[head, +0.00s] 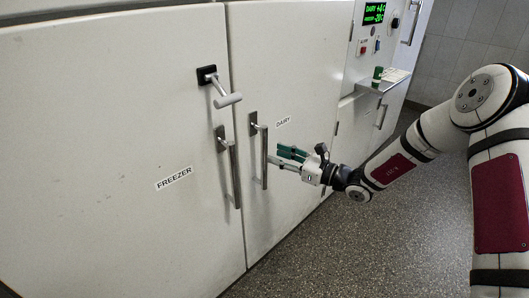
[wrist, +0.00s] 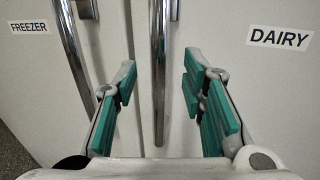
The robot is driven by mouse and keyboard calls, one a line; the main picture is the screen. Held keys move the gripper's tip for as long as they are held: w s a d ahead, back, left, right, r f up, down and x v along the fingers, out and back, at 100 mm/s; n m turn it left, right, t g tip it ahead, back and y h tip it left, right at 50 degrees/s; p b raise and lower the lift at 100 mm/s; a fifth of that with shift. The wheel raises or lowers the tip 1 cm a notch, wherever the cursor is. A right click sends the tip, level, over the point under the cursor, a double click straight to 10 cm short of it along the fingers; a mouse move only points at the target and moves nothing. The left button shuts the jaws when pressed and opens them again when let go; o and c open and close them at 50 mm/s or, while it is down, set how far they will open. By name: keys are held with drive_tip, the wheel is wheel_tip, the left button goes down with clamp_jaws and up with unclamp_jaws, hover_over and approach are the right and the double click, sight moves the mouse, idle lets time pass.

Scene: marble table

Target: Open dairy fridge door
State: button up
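The dairy door (head: 290,85) is white, labelled DAIRY, and is shut. Its metal vertical bar handle (head: 264,158) is on the door's left side. My gripper (head: 277,155) is open, with green-padded fingers pointing at this handle from the right. In the wrist view the dairy handle (wrist: 158,75) appears between the two spread fingers of my gripper (wrist: 160,85), with a visible gap on each side. I cannot tell whether the fingertips reach past the bar. The DAIRY label (wrist: 280,39) shows right of the fingers.
The freezer door (head: 120,120) is shut on the left. Its bar handle (head: 234,170) is close beside the dairy handle, with a T-shaped latch (head: 228,99) above. A control panel (head: 374,35) and small shelf (head: 385,82) are at the right. The speckled floor (head: 400,240) is clear.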

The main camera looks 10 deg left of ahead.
drive_tip(key=x, duration=0.5)
drive_tip(key=shift+w+a+b, duration=0.15)
drive_tip(key=shift+a+b, duration=0.15)
drive_tip(key=shift+a, duration=0.1)
drive_tip(key=shift+c, duration=0.3)
clamp_jaws()
